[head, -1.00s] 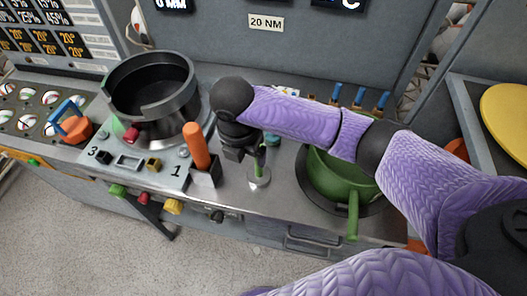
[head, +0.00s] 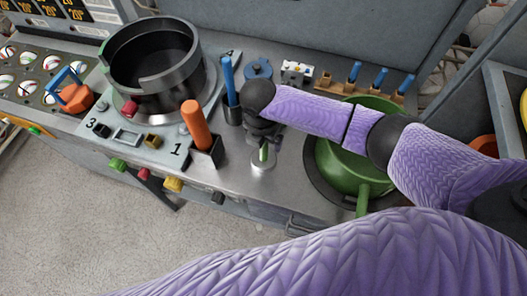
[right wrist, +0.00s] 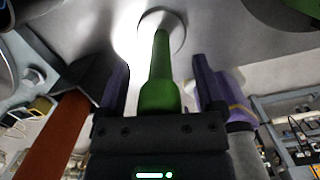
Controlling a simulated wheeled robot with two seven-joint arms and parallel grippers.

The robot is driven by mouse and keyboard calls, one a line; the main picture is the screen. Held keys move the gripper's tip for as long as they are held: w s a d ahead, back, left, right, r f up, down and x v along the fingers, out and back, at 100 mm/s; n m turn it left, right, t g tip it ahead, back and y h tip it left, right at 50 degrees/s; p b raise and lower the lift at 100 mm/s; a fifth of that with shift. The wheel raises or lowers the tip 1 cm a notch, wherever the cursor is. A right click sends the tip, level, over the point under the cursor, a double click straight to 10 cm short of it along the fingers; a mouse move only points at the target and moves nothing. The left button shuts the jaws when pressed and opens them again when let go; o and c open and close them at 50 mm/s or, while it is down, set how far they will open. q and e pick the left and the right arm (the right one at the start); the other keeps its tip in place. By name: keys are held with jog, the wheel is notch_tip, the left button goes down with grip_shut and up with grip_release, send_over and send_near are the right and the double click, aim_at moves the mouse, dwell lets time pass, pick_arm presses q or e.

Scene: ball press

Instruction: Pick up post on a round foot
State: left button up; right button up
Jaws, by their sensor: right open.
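The post (head: 264,153) is green and stands upright on a round, pale metal foot (head: 263,163) at the front of the steel counter. My right gripper (head: 262,138) is over its upper part and hides most of it in the head view. In the right wrist view the post (right wrist: 160,70) runs between the two open fingers of the right gripper (right wrist: 160,84), with a gap on each side. The foot (right wrist: 164,27) rests on the counter beyond the fingertips. My left gripper is not in view.
An orange handle (head: 195,125) in a dark holder stands close left of the post, and a blue-handled tool (head: 228,75) stands behind it. A green pan (head: 348,170) sits to the right. A dark round pot (head: 153,62) stands at the left.

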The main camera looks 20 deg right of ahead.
grip_shut()
dwell(1.3)
